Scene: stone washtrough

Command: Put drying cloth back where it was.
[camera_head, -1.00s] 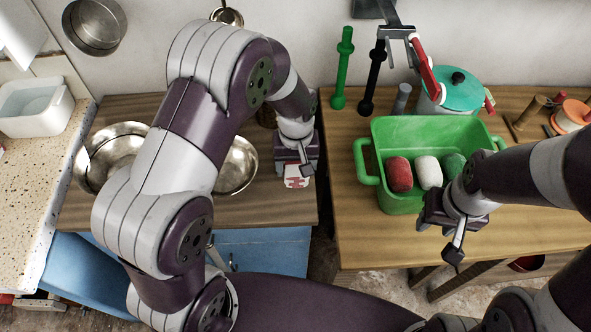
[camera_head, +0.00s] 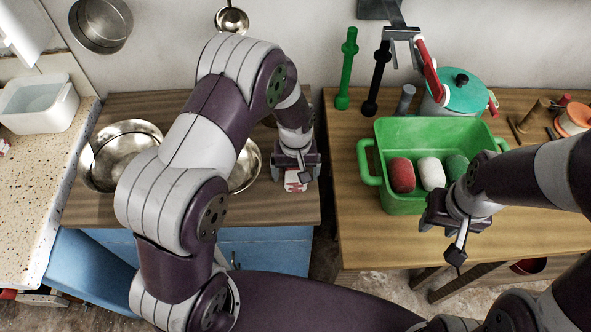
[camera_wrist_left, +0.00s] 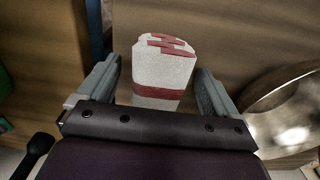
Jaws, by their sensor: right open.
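The drying cloth (camera_head: 293,186), white with red bands, is on the wooden counter near its right edge. In the left wrist view the cloth (camera_wrist_left: 163,65) lies between the two fingers of my left gripper (camera_wrist_left: 160,85), with a gap on each side. My left gripper (camera_head: 297,177) is open over the cloth and hides part of it in the head view. My right gripper (camera_head: 455,245) is open and empty in front of the green basin.
Metal bowls (camera_head: 120,150) stand left of the cloth, partly behind my left arm. The green basin (camera_head: 405,203) with red, white and green rolls is on the right table. A teal-lidded pot (camera_head: 465,92) stands behind it. A gap separates the counter and table.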

